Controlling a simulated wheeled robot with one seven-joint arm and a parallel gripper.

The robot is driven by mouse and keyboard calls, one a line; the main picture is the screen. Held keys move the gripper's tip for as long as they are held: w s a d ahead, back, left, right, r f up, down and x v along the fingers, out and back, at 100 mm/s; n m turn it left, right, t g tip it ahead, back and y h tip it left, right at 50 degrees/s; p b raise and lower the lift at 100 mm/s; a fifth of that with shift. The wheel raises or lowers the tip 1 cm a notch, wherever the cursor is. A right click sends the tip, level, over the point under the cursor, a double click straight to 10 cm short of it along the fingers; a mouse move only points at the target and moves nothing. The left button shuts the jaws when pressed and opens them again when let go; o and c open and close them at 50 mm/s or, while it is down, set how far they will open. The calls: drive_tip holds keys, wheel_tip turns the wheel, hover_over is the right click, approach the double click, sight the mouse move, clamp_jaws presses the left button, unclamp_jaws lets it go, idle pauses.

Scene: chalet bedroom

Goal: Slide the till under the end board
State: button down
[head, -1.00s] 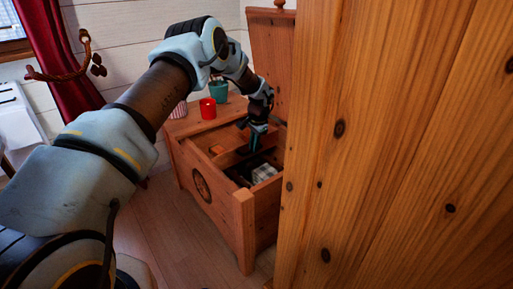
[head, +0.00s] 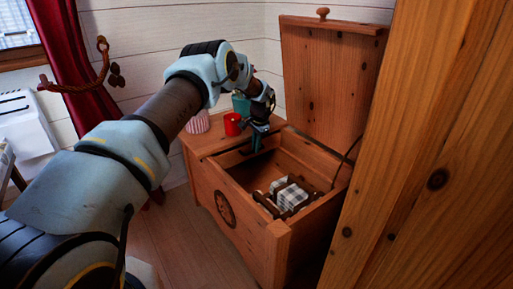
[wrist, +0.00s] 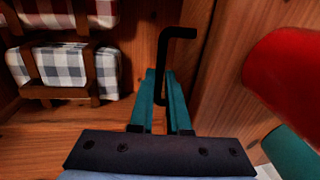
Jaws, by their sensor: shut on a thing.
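The wooden chest (head: 245,229) stands open, its lid (head: 335,85) raised at the back right. The end board (head: 208,146) covers the chest's left end. My gripper (head: 257,150) reaches into the opening beside this board. In the wrist view my gripper (wrist: 161,100) is shut on a black bent handle (wrist: 176,34), its teal fingers on either side of it. Wood that looks like the till (wrist: 138,45) lies below the handle, close to the lighter edge of the board. How far the till sits under the board is hidden.
Checked cloth bundles (head: 291,194) in wooden holders lie inside the chest. A red cup (head: 232,124), a striped cup (head: 198,122) and a teal pot (head: 241,104) stand on the end board. A large wooden panel (head: 430,180) blocks the right side.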

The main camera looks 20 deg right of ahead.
drive_tip(key=shift+w+a+r, duration=0.1)
drive_tip(key=shift+w+a, duration=0.05)
drive_tip(key=shift+w, duration=0.25)
drive_tip(key=c, duration=0.9)
unclamp_jaws()
drive_tip(key=shift+s, duration=0.1)
drive_tip(key=r, duration=0.3)
drive_tip(key=s+r+p, duration=0.1)
drive_tip(key=r, duration=0.3)
drive_tip(key=s+r, duration=0.1)
drive_tip(key=r, duration=0.2)
drive_tip(key=shift+d+r+p, duration=0.2)
drive_tip(key=shift+d+p, duration=0.05)
drive_tip(key=shift+p, duration=0.1)
